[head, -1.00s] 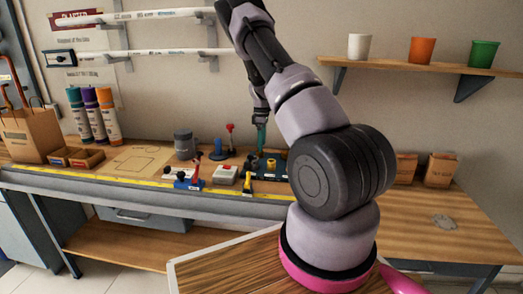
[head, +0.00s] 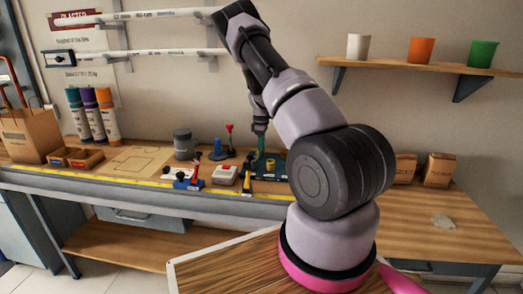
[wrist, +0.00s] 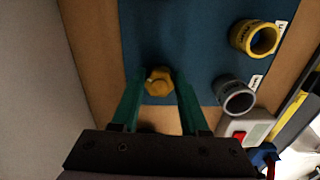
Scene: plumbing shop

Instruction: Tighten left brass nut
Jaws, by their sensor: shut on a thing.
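In the wrist view, a brass nut (wrist: 158,82) sits on a blue panel (wrist: 200,35), near one edge of it. The green fingers of my gripper (wrist: 160,88) are on either side of the nut and shut on it. In the head view, my gripper (head: 260,142) points down at the back of the bench. My fingers and arm partly hide the fixture there, and I cannot make out the nut in that view.
A yellow ring (wrist: 257,38) and a grey ring (wrist: 236,97) stand on the panel to the right of my fingers. A grey jar (head: 183,145) stands further left.

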